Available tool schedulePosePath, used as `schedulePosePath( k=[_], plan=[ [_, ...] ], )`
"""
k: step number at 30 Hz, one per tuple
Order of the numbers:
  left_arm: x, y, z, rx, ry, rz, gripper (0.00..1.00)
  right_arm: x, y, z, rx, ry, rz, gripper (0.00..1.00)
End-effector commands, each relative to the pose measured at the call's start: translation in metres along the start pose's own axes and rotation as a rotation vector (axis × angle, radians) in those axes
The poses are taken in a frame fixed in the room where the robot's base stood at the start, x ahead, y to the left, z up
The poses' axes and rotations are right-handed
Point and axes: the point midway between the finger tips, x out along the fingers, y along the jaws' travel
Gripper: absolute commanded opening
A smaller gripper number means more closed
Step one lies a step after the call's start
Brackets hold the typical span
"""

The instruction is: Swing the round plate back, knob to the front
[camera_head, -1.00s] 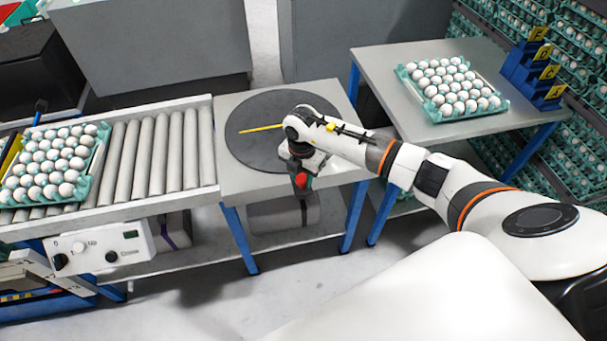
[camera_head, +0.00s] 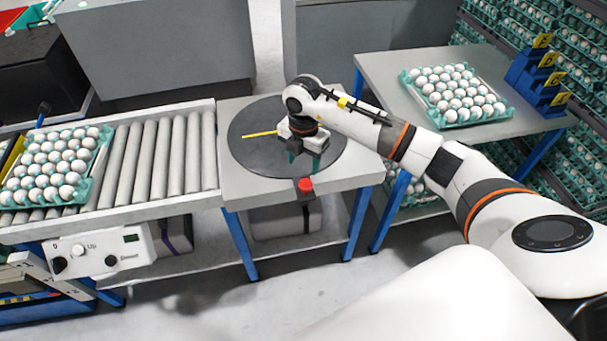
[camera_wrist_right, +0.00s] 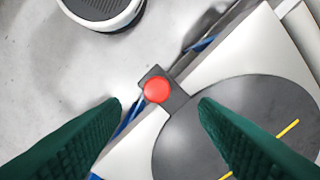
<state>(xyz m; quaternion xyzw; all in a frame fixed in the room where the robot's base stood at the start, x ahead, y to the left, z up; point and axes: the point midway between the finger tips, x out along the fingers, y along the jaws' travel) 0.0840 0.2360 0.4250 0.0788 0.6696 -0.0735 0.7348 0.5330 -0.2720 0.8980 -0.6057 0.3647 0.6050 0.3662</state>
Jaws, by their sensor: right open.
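The round plate (camera_head: 250,155) is a dark disc with a yellow stripe on its left part, lying on a grey table. The red knob (camera_head: 305,185) sits on a dark block at the table's front edge. In the right wrist view the knob (camera_wrist_right: 157,90) and its dark arm (camera_wrist_right: 182,103) meet the rim of the plate (camera_wrist_right: 185,145). My right gripper (camera_head: 303,160) is open and empty, above the front part of the plate, behind the knob. In the wrist view its green fingers (camera_wrist_right: 160,106) stand apart on either side of the knob, not touching it. My left gripper is out of view.
A roller conveyor (camera_head: 160,150) with an egg tray (camera_head: 88,178) stands to the left. Another table (camera_head: 395,75) at the right holds an egg tray (camera_head: 490,118) and blue blocks with yellow labels (camera_head: 535,75). Grey cabinets (camera_head: 160,45) stand behind.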

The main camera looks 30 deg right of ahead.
Motion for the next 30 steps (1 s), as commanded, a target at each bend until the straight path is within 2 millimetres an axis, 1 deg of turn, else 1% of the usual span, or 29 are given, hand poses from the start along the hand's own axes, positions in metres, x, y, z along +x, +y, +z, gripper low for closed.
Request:
schedulePosePath(
  k=[1,3,6,9,25,26,28,29,30],
  plan=[
    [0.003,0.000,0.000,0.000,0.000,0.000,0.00,-0.009,-0.001,-0.001,-0.001,0.002,-0.004,0.55],
    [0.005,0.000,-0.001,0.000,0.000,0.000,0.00,-0.019,-0.001,-0.001,0.000,0.002,-0.004,0.55],
    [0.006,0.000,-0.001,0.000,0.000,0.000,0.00,-0.030,-0.001,0.000,0.001,0.001,-0.003,0.55],
    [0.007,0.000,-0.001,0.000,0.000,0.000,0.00,-0.035,-0.001,0.000,0.000,0.001,-0.001,0.55],
    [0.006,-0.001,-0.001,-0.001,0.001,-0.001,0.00,-0.036,-0.001,0.001,-0.003,-0.003,-0.003,0.55],
    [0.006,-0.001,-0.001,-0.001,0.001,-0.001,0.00,-0.035,-0.002,0.003,-0.008,-0.010,-0.008,0.55],
    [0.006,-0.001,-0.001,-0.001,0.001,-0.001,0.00,-0.031,-0.007,0.016,-0.041,-0.050,-0.041,0.55],
    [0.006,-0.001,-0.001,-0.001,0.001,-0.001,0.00,-0.028,-0.011,0.025,-0.064,-0.078,-0.067,0.55],
    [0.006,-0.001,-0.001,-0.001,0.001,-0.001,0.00,-0.025,-0.017,0.041,-0.103,-0.129,-0.114,0.55]
  ],
)
